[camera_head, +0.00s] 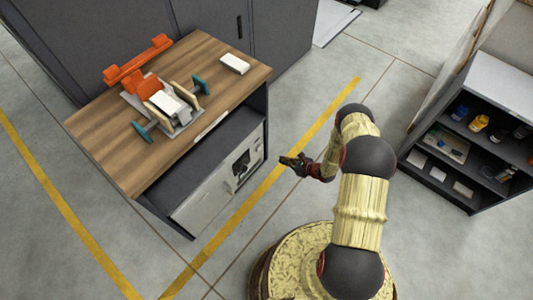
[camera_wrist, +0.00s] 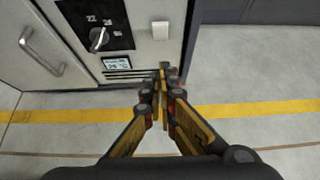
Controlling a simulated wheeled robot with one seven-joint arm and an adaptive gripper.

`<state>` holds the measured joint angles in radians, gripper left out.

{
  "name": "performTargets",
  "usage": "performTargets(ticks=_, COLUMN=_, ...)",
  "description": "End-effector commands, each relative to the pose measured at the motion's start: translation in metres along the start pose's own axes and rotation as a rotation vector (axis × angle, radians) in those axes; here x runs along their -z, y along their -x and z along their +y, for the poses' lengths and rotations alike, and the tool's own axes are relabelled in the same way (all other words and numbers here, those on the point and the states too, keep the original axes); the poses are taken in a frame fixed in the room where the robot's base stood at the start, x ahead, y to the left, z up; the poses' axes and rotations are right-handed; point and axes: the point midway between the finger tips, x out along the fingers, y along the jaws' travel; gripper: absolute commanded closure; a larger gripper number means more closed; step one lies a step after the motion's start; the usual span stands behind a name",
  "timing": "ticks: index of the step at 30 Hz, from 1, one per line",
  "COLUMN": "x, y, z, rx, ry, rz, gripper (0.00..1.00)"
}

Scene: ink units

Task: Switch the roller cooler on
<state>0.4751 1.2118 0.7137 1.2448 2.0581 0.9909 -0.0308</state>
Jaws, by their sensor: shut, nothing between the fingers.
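The roller cooler (camera_head: 205,196) is a pale grey cabinet unit under the wooden-topped bench, with a black control panel (camera_head: 241,167) at its right end. In the wrist view the cooler's front (camera_wrist: 72,50) shows a handle (camera_wrist: 41,52), a dark dial plate with a rotary knob (camera_wrist: 98,39), a small display (camera_wrist: 116,63) and a plain white rectangular switch (camera_wrist: 160,30). My gripper (camera_wrist: 163,76) is shut and empty, its tips just below the switch in the picture. In the head view my gripper (camera_head: 287,161) is to the right of the cooler, apart from it.
The bench top (camera_head: 105,160) carries an orange and grey roller device (camera_head: 160,100) and a white block (camera_head: 235,63). A dark shelf unit (camera_head: 470,140) with bottles and boxes stands at the right. Floor with yellow lines (camera_head: 318,124) is clear between them.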

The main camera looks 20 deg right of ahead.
Motion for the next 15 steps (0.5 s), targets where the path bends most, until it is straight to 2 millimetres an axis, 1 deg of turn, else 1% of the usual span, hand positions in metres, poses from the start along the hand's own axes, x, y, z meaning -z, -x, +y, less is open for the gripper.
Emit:
performTargets(ticks=5, x=0.000, y=0.000, z=0.000, rx=-0.001, ry=0.001, rz=0.000, gripper=1.00)
performTargets(ticks=8, x=0.000, y=-0.003, z=0.001, rx=-0.002, ry=0.002, rz=0.000, gripper=1.00)
performTargets(ticks=11, x=0.001, y=-0.013, z=0.001, rx=-0.004, ry=0.003, rz=0.000, gripper=1.00)
performTargets(ticks=15, x=0.002, y=-0.037, z=0.002, rx=-0.005, ry=0.005, rz=0.000, gripper=1.00)
